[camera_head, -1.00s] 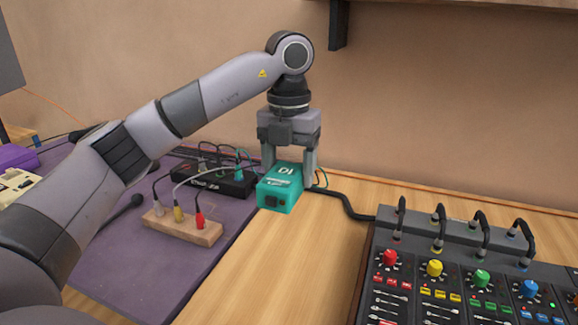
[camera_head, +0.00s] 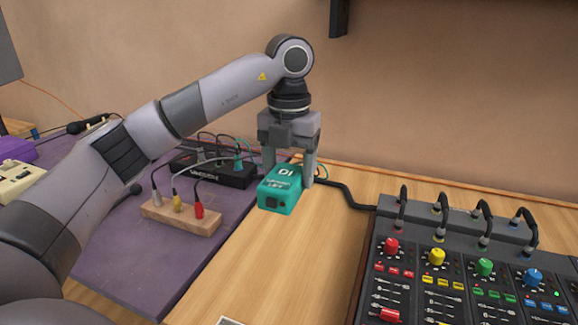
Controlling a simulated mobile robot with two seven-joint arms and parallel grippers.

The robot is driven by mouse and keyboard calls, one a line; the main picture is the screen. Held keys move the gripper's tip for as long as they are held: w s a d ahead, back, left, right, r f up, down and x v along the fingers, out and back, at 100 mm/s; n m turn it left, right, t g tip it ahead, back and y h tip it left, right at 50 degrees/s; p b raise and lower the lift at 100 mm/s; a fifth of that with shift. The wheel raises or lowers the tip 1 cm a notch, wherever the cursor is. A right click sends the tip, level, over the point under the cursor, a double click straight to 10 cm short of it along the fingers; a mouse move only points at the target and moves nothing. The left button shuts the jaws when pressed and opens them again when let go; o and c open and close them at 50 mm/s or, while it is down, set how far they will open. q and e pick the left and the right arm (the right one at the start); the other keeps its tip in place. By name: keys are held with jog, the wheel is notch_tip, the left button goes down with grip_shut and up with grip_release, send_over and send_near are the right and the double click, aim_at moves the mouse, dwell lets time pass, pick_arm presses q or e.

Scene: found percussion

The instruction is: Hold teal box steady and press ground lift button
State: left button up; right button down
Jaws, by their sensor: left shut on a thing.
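The teal box (camera_head: 281,190), marked "DI", sits on the wooden table near the edge of the purple mat. My left gripper (camera_head: 289,175) points down over it, with one finger on each side, and is shut on the box. A small dark button or switch (camera_head: 272,203) shows on the box's near face; I cannot tell whether it is the ground lift button. A black cable runs from behind the box to the right. My right gripper is not in view.
A mixer (camera_head: 455,270) with coloured knobs fills the lower right. A wooden block (camera_head: 180,218) with coloured plugs and a black cabled box (camera_head: 215,170) lie on the purple mat (camera_head: 150,262).

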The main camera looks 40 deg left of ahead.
pick_arm(q)
jog(key=shift+f+b, duration=0.75)
jog(key=shift+f, duration=0.55)
jog(key=shift+f+b, duration=0.35)
jog(key=shift+f, duration=0.3)
jog(key=shift+f+b, duration=0.6)
jog(key=shift+f, duration=0.4)
jog(key=shift+f+b, duration=3.05)
jog(key=shift+f, duration=2.15)
jog(key=shift+f, duration=0.1)
